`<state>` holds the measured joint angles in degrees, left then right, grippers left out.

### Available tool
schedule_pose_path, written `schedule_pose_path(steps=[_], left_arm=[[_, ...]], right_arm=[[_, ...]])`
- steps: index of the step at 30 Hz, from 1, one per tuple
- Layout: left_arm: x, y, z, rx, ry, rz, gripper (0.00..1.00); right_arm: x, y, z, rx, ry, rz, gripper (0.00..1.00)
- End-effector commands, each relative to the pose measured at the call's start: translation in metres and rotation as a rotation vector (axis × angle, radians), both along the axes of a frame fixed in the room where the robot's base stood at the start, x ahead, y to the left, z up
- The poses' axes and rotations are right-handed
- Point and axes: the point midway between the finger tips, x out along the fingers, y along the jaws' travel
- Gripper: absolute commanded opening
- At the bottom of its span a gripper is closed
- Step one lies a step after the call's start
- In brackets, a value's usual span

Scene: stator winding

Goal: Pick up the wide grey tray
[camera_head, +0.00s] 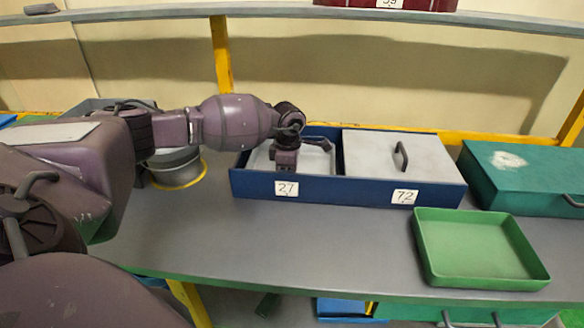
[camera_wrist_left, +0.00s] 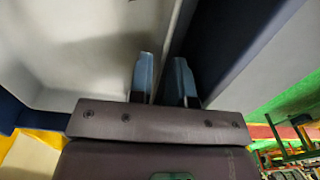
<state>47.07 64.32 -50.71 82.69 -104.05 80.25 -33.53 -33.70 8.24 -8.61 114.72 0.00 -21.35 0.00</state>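The wide grey tray (camera_head: 319,160) sits in the left compartment of the blue box (camera_head: 340,192), the side labelled 27. My left gripper (camera_head: 286,165) reaches down over this compartment and hides part of the tray. In the left wrist view, the fingers of my left gripper (camera_wrist_left: 163,82) stand apart, with the tray's wall (camera_wrist_left: 172,35) running up between them. One finger is on the tray's inner side, the other on the side toward the dark blue wall (camera_wrist_left: 205,40). I cannot tell whether the fingers touch the tray. My right gripper is not in view.
A grey lid with a handle (camera_head: 375,155) covers the box's right compartment, labelled 72. A green tray (camera_head: 480,250) lies at the front right, and a green case (camera_head: 525,180) stands behind it. A round grey container (camera_head: 176,168) stands left of the box. The table front (camera_head: 300,245) is clear.

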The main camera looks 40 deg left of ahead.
Motion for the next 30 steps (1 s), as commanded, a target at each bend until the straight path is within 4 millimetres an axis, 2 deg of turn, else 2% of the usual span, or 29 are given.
schedule_pose_path(steps=[2, 8, 12, 25, 30], left_arm=[[0.0, 0.0, -0.006, -0.001, 0.001, -0.001, 0.18], [0.0, 0.0, -0.006, 0.0, 0.0, -0.001, 0.18], [0.0, 0.0, -0.006, 0.0, 0.0, -0.001, 0.0], [0.0, 0.0, -0.003, 0.0, -0.001, -0.001, 0.0], [0.001, 0.0, 0.012, -0.001, -0.004, 0.0, 0.0]], right_arm=[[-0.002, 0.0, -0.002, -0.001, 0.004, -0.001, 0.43], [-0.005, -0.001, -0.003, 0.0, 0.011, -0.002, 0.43], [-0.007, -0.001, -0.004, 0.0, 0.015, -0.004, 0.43], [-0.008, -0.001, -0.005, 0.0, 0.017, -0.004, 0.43], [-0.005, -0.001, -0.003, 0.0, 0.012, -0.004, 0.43]])
